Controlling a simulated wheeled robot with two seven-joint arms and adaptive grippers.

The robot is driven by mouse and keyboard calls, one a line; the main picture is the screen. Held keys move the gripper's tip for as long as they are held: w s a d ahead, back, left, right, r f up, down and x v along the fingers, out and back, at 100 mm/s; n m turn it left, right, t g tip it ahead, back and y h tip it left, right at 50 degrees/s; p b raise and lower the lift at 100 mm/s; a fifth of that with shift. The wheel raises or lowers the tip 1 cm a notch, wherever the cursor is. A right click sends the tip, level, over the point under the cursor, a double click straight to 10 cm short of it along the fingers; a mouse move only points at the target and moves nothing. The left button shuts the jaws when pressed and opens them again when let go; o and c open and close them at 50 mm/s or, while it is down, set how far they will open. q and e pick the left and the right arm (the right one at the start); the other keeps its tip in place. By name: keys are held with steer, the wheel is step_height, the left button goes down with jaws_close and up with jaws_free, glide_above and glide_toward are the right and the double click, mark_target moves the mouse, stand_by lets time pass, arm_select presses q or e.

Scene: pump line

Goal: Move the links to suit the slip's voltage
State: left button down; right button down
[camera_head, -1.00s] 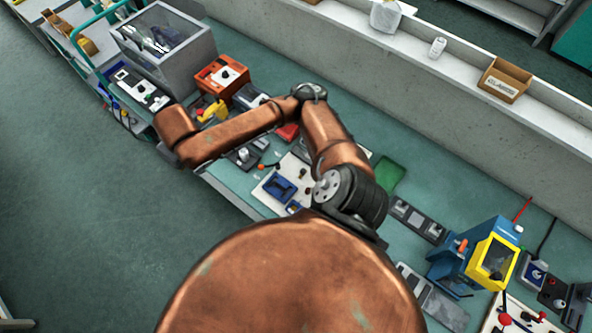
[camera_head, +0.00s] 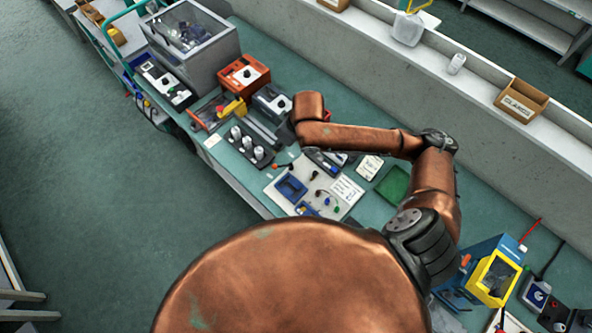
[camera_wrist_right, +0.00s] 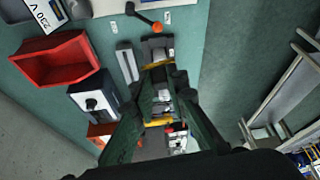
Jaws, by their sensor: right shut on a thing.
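My right gripper (camera_wrist_right: 157,58) is over the bench in the right wrist view. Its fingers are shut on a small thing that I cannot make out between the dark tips. A slip (camera_wrist_right: 48,14) reading "230 V" lies at the upper left of that view. In the head view, my arm reaches left across the bench and its gripper is hidden. A white board (camera_head: 272,186) with a blue box (camera_head: 291,187) and a printed sheet (camera_head: 347,189) lies below the arm. The links cannot be told apart at this size. My left gripper is not in view.
A red open tray (camera_wrist_right: 52,62) and a grey-black switch box (camera_wrist_right: 94,104) stand left of the gripper. An orange-knobbed lever (camera_wrist_right: 157,27) is just beyond its tips.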

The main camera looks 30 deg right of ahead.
steer(key=s+f+n+g+y+p, duration=0.2)
steer(key=s+f+n+g+p, duration=0.55)
steer(key=n, duration=0.65)
steer(key=n+t+b, duration=0.2)
steer(key=b, duration=0.3)
glide_above(290, 189)
steer(key=d, duration=0.1)
steer(key=f, duration=0.7)
steer(key=shift+w+d, duration=0.2)
steer(key=shift+w, duration=0.2)
steer(key=shift+f+p, duration=0.35)
steer(key=shift+f, duration=0.05)
steer(key=shift+f+p, duration=0.1)
steer(key=shift+p, duration=0.45)
steer(key=shift+d+f, duration=0.1)
steer(key=shift+f, duration=0.1)
steer(key=shift+f, duration=0.7)
stand_by(0.9)
steer(key=c, duration=1.8)
jaws_free()
